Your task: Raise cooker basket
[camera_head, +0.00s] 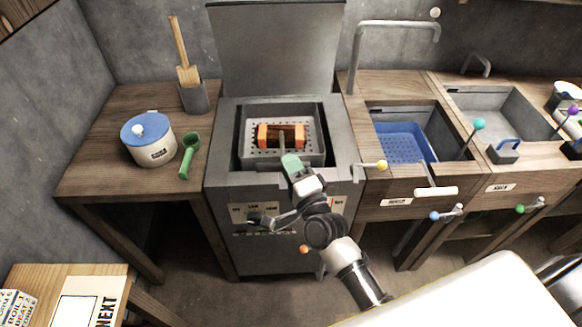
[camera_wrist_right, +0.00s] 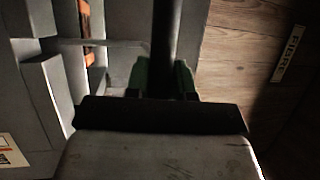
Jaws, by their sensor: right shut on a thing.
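The cooker basket (camera_head: 250,150) is a light grey perforated tray in the square well of the grey cooker (camera_head: 222,150). An orange-and-brown block (camera_head: 268,136) lies in the basket. My right gripper (camera_head: 292,164) is at the front rim of the cooker, with green fingertips. In the right wrist view the green fingers (camera_wrist_right: 162,76) are shut on a dark bar, the basket handle (camera_wrist_right: 167,30). The fingers and wrist hide part of the handle. My left gripper is not in view.
The cooker's lid (camera_head: 275,50) stands open behind. On the left table are a blue-lidded pot (camera_head: 155,150), a green scoop (camera_head: 187,155) and a utensil holder (camera_head: 194,97). To the right is a sink with a blue basket (camera_head: 405,143) and a yellow-knobbed lever (camera_head: 380,165).

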